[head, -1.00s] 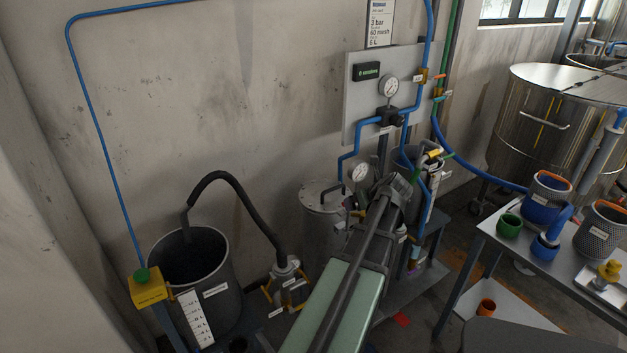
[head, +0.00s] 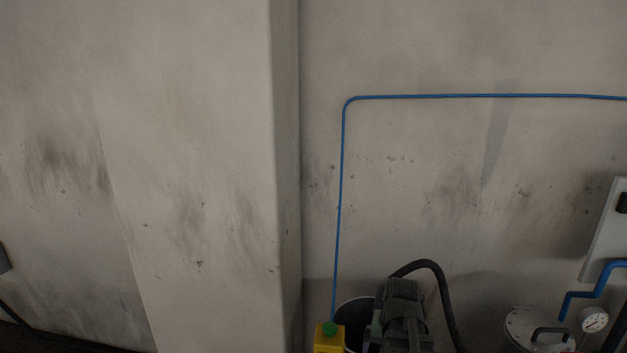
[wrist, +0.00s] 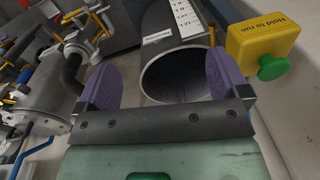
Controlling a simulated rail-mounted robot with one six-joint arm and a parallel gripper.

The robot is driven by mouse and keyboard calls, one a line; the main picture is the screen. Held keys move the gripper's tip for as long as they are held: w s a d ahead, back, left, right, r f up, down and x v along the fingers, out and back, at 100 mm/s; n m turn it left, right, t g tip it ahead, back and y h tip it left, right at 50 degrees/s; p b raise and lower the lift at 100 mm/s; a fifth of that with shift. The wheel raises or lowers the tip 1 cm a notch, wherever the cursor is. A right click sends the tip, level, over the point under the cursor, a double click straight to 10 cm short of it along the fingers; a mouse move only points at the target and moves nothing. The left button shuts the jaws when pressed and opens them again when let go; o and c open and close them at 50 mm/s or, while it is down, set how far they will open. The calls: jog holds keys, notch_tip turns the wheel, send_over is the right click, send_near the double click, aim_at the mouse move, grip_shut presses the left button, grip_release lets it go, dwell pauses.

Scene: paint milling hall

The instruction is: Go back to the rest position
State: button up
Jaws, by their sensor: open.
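My gripper (wrist: 161,82) shows in the wrist view with its two purple pads wide apart and nothing between them. Beyond the pads is the open mouth of a grey bucket (wrist: 172,40), apart from them as far as I can tell. In the head view a dark part of my arm stands low in the picture, in front of the same bucket (head: 352,312) and hiding much of it.
A yellow hold-to-run box (wrist: 262,40) with a green button (wrist: 273,67) is beside the bucket. A black hose (head: 441,290) curves up behind my arm. A lidded vessel (head: 522,325) and a gauge (head: 593,319) are at lower right. A blue pipe (head: 470,96) runs along the bare wall.

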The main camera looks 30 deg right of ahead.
jog(key=w+a+n, duration=0.2)
jog(key=a+n, duration=0.1)
jog(key=a, duration=0.6)
jog(key=w+a+r+n+p, duration=0.1)
jog(key=w+a+n, duration=0.1)
jog(key=a, duration=0.7)
jog(key=w+a+r+n, duration=0.1)
jog(key=a+n, duration=0.3)
jog(key=a, duration=0.6)
jog(key=shift+w+g+p, duration=0.35)
jog(key=shift+w+g, duration=0.05)
jog(key=shift+w, duration=0.4)
jog(key=shift+a+r, duration=0.1)
